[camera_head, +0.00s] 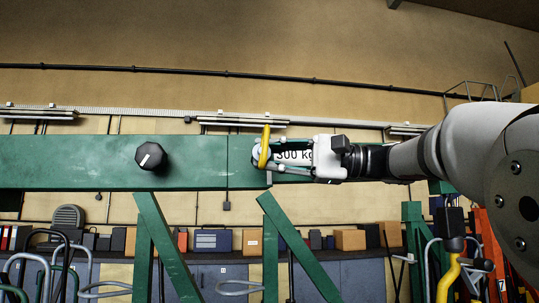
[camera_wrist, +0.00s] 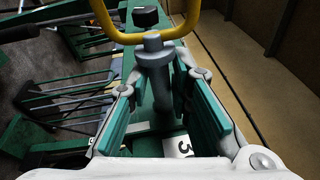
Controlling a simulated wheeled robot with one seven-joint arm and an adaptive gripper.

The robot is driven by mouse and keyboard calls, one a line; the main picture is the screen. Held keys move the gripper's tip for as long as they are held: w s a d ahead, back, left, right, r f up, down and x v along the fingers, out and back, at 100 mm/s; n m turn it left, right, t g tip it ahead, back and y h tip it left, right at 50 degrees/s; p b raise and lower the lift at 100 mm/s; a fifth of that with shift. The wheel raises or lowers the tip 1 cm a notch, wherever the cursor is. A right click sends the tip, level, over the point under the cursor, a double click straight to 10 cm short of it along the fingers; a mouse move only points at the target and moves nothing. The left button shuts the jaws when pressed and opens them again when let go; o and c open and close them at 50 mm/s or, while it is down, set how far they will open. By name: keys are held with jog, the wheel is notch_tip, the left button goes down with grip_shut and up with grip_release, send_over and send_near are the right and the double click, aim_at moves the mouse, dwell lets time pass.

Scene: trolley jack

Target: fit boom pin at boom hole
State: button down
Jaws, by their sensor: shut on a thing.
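The boom is a long green beam (camera_head: 70,163) lying level across the head view, with a white "300 kg" label (camera_head: 293,156) on its side. The boom pin has a grey shaft (camera_wrist: 155,75) and a yellow loop handle (camera_head: 265,147); the handle is also at the top of the wrist view (camera_wrist: 150,38). My gripper (camera_head: 268,157) is at the boom's face near a vertical seam, shut on the pin. In the wrist view, its green-padded fingers (camera_wrist: 158,88) flank the grey shaft. The boom hole cannot be seen, and whether the pin's tip is in it cannot be told.
A black knob (camera_head: 151,156) sticks out of the boom left of my gripper. Green slanted legs (camera_head: 165,245) stand below the boom. Boxes and cases line a bench behind. A yellow-handled tool (camera_head: 449,275) and orange equipment stand at lower right.

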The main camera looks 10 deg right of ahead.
jog(key=shift+w, duration=1.1)
jog(key=c, duration=1.4)
grip_release()
jog(key=shift+o, duration=0.2)
jog(key=shift+d, duration=0.1)
jog(key=r+v, duration=0.1)
jog(key=v, duration=1)
jog(key=shift+d+f, duration=0.35)
jog(key=shift+f, duration=0.1)
jog(key=shift+s, duration=0.15)
